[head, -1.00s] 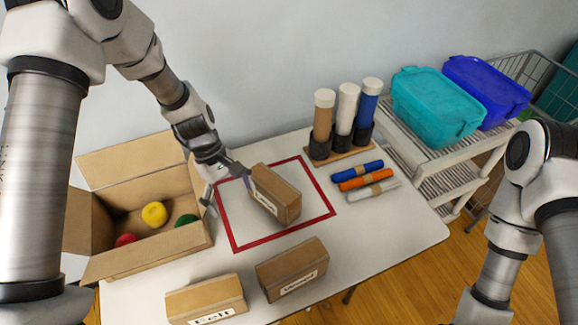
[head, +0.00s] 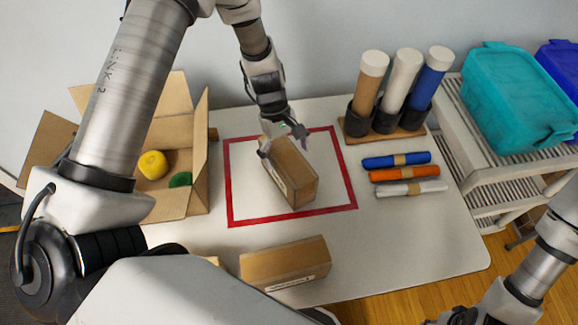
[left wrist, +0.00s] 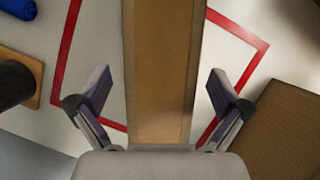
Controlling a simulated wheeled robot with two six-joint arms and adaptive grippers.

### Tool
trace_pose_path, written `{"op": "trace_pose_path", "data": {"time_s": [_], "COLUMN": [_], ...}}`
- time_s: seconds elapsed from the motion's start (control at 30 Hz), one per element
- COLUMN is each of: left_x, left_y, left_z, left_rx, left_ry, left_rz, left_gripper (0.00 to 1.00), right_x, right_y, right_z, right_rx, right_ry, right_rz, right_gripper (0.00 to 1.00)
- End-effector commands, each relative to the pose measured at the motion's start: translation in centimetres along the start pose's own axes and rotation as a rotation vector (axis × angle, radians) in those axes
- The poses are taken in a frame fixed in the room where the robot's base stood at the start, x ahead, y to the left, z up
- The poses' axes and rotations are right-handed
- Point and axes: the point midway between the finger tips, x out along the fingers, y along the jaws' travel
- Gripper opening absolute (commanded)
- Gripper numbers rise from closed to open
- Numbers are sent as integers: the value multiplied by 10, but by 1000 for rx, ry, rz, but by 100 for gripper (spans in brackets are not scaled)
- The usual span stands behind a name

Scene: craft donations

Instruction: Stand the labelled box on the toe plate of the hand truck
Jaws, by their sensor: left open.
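A brown cardboard box (head: 293,175) with a white label on its left side lies inside the red outline on the table. My left gripper (head: 284,142) is over the box's far end with its jaws open. In the left wrist view the box (left wrist: 163,70) runs between the two spread fingers (left wrist: 160,97), with a gap on each side. Another labelled box (head: 285,262) lies near the table's front edge. A sliver of one more box shows behind my left arm. No hand truck is visible. My right arm is at the lower right; its gripper is out of view.
An open carton (head: 180,205) with coloured balls stands at the left. Three tubes stand in a rack (head: 384,134) at the back right, with rolled bundles (head: 404,173) before it. A shelf cart (head: 480,176) with a teal bin (head: 515,100) stands right of the table.

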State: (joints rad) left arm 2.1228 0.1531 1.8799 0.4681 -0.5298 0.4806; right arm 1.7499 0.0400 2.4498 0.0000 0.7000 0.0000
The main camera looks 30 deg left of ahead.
Motion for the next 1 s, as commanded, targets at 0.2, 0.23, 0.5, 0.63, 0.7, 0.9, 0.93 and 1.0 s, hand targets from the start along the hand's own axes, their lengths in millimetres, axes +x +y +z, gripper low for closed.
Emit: {"op": "trace_pose_path", "data": {"time_s": [0.2,0.23,0.5,0.63,0.7,0.9,0.93,1.0], "left_x": [31,32,32,34,35,37,37,36], "left_y": [0,0,1,0,0,0,0,0], "left_z": [0,0,0,-1,-2,-2,-2,-2], "left_rx": [0,1,1,1,1,1,1,1], "left_ry": [1,1,1,1,1,1,1,1], "left_rz": [-1,-1,0,0,0,0,0,0], "left_gripper": [100,100,100,100,100,100,100,100], "right_x": [-5,-5,-4,-3,-2,-1,-1,-1], "right_y": [0,0,0,0,0,0,0,0], "right_z": [0,0,0,0,0,0,0,0], "right_rx": [0,0,0,0,0,0,0,0], "right_ry": [0,0,0,0,0,0,0,0], "right_rz": [0,0,0,0,0,0,0,0], "right_gripper": [40,40,40,40,40,40,40,40]}}
